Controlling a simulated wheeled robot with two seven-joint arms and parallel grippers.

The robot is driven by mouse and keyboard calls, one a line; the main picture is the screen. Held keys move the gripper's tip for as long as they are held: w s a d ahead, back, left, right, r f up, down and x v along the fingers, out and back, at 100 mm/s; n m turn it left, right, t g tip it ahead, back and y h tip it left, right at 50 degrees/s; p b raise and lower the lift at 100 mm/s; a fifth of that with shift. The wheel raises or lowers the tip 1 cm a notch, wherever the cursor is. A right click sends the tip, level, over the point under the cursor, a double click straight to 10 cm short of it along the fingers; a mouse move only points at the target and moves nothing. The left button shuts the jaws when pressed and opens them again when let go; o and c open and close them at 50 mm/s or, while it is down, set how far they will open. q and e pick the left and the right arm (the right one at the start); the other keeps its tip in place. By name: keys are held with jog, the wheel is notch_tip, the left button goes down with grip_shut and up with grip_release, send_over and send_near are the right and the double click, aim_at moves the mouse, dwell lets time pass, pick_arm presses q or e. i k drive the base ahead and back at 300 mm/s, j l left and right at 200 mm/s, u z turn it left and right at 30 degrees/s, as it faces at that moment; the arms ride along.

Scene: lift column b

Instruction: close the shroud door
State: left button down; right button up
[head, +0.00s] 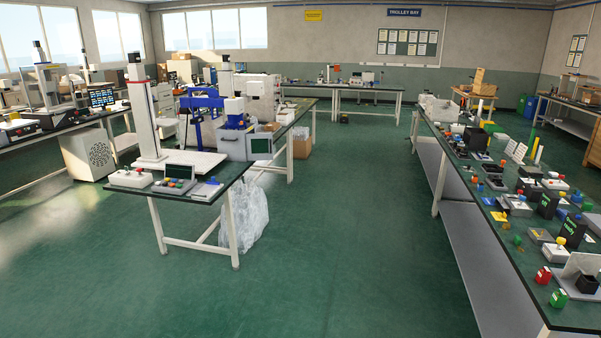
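A grey box-shaped enclosure (232,147) stands on the middle bench, below blue machine parts (203,101). A small panel with a dark green face (260,146) shows at its right side. I cannot tell from here which part is the shroud door, or whether it is open or shut. A larger white machine (262,96) stands just behind. Neither of my grippers is in view.
The middle bench (222,196) also carries a white column (143,112) and control boxes (130,178). A clear plastic bag (250,215) sits under it. A cluttered long bench (521,243) runs along the right. The green floor (340,240) between them is free.

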aim_at(259, 145)
jog(key=i, duration=3.45)
